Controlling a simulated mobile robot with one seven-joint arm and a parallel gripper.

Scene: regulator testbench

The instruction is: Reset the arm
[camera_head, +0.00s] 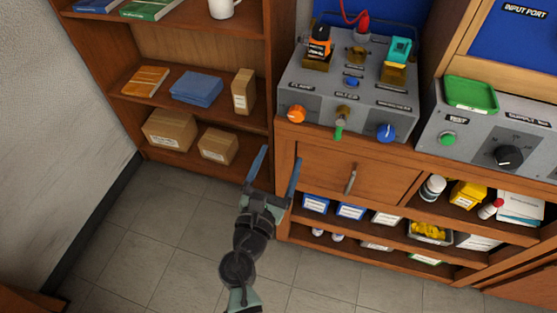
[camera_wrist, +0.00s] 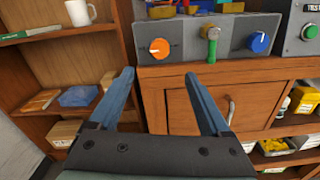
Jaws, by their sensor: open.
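My gripper (camera_head: 275,172) is open, with two blue fingers spread apart and nothing between them. In the head view it is in front of the wooden cabinet, near the left edge of its door (camera_head: 345,175). In the wrist view my gripper (camera_wrist: 160,95) points toward the cabinet front, below the grey control panel (camera_wrist: 205,45). The panel carries an orange knob (camera_head: 296,114), a green-tipped lever (camera_head: 340,130) and a blue knob (camera_head: 386,132). The fingers appear apart from the panel and the door.
A bookshelf (camera_head: 190,50) with boxes and books stands at the left. A second grey panel (camera_head: 485,140) with a green button and black knob is at the right. Open shelves with bottles and bins (camera_head: 430,232) lie below it. The tiled floor (camera_head: 150,240) is clear.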

